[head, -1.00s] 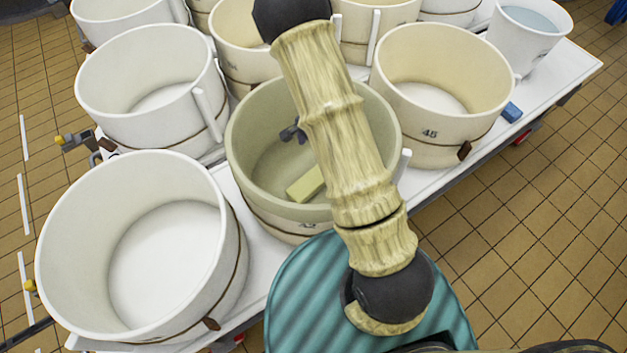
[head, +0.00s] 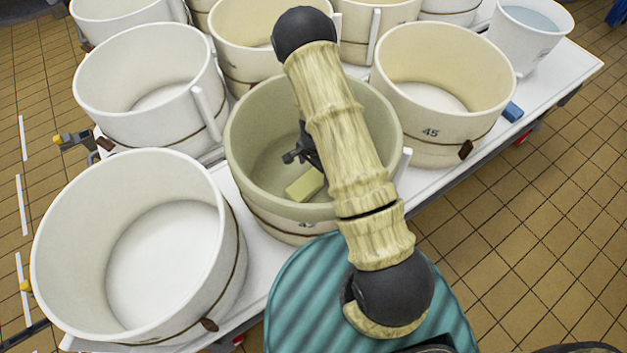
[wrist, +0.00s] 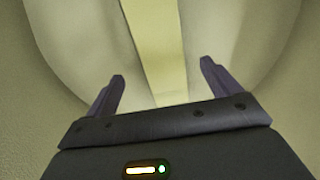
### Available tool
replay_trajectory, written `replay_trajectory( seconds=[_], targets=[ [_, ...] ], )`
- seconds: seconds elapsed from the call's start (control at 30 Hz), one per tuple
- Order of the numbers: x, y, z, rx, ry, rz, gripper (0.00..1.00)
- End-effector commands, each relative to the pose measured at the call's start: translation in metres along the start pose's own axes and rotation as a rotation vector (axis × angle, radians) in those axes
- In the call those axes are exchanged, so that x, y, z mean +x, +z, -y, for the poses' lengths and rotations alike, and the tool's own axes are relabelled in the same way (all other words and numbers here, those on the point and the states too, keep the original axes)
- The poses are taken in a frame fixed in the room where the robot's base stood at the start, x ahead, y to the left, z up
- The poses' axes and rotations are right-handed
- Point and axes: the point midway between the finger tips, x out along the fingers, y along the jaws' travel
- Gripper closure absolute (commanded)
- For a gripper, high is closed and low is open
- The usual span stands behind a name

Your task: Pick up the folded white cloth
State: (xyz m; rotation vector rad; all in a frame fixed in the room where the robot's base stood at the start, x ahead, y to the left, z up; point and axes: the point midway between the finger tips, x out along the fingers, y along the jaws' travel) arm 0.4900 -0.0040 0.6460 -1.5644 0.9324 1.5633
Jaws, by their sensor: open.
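A pale yellowish, flat, block-like piece (head: 305,184) lies on the floor of the greenish-cream vat (head: 243,150) in the middle of the head view. It is the only cloth-like thing I see, and its folds cannot be made out. In the wrist view the pale strip (wrist: 153,50) runs away from me, in line with the gap between the fingers. My gripper (head: 292,157) is inside the vat, above and just behind the piece in the head view. In the wrist view my gripper (wrist: 161,80) is open, with nothing held. My arm hides part of the vat.
Cream vats crowd around: a large white one (head: 50,240) at front left, one marked 45 (head: 430,132) at right, and several behind. The middle vat's wall surrounds my gripper. A blue block (head: 512,111) and a bucket of water (head: 525,50) are on the white platform (head: 560,68) at right.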

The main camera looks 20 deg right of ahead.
Motion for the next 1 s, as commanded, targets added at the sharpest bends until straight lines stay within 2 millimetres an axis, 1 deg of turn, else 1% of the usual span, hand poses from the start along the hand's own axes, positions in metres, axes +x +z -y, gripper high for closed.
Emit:
replay_trajectory(
  seconds=[0.3,0.4,0.93,0.97,1.0],
  targets=[
    [0.043,0.001,0.002,0.005,0.002,0.002,0.11],
    [0.05,0.001,0.002,0.003,0.001,0.001,0.11],
    [0.05,0.001,0.002,0.004,0.0,0.0,0.11],
    [0.05,0.001,0.002,0.004,0.0,0.0,0.15],
    [0.05,0.001,0.002,0.004,0.0,0.0,0.23]
  ],
)
